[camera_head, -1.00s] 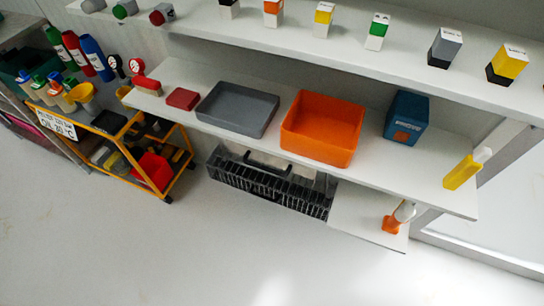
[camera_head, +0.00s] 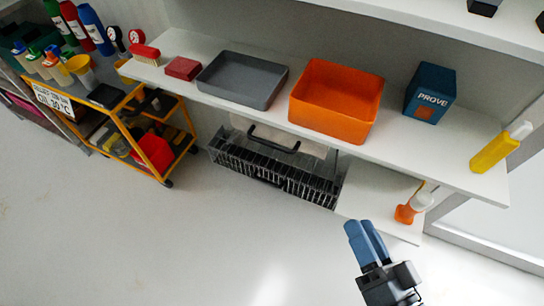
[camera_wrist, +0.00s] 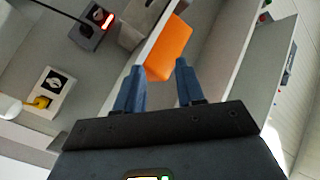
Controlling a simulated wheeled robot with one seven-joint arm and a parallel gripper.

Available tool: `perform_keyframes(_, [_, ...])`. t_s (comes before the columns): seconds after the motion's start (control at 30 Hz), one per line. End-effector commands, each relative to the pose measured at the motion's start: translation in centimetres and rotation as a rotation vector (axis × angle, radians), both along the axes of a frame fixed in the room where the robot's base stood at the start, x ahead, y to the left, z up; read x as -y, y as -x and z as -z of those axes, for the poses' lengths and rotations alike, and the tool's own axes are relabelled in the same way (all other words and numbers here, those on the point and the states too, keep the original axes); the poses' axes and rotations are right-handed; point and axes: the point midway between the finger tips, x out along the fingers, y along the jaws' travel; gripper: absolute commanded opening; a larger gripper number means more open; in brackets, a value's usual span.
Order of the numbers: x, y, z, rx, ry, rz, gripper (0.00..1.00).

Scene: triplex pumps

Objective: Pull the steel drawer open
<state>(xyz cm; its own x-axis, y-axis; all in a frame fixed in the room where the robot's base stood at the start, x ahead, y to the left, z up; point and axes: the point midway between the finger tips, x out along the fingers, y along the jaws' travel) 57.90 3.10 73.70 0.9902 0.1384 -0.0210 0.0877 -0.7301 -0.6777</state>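A steel, wire-like drawer unit (camera_head: 268,173) with dark slots sits low under the white shelf in the head view. It seems to be the steel drawer. A black bar handle (camera_head: 273,139) shows at its back, and a smaller dark piece sits at its front edge; whether it is open is unclear. My gripper (camera_head: 362,228) is to the right of the unit and apart from it, in front of the small lower shelf. In the wrist view my gripper (camera_wrist: 159,72) has its blue fingers apart with nothing gripped. I cannot make out the drawer there.
Above are a grey tray (camera_head: 243,80), an orange bin (camera_head: 336,100) and a blue box (camera_head: 430,92) on the white shelf (camera_head: 462,158). A yellow cart (camera_head: 155,158) stands left. The floor (camera_head: 190,245) in front is clear.

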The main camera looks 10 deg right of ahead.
Motion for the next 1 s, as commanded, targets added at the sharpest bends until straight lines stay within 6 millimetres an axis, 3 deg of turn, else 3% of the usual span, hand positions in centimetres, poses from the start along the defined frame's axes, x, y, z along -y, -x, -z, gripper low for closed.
perform_keyframes(0.03, [-1.0, -2.3, 1.9, 0.017, -0.078, -0.014, 0.38])
perform_keyframes(0.1, [-2.3, -5.0, 3.4, 0.026, -0.190, -0.028, 0.38])
perform_keyframes(0.3, [-6.7, -12.1, 6.0, 0.038, -0.494, -0.069, 0.38])
perform_keyframes(0.4, [-8.6, -14.5, 6.6, 0.035, -0.605, -0.084, 0.38])
perform_keyframes(0.57, [-10.2, -16.5, 6.8, 0.029, -0.699, -0.096, 0.38])
perform_keyframes(0.77, [-10.8, -18.2, 6.5, 0.028, -0.715, -0.098, 0.38])
perform_keyframes(1.0, [-11.5, -21.8, 6.0, 0.029, -0.713, -0.099, 0.38])
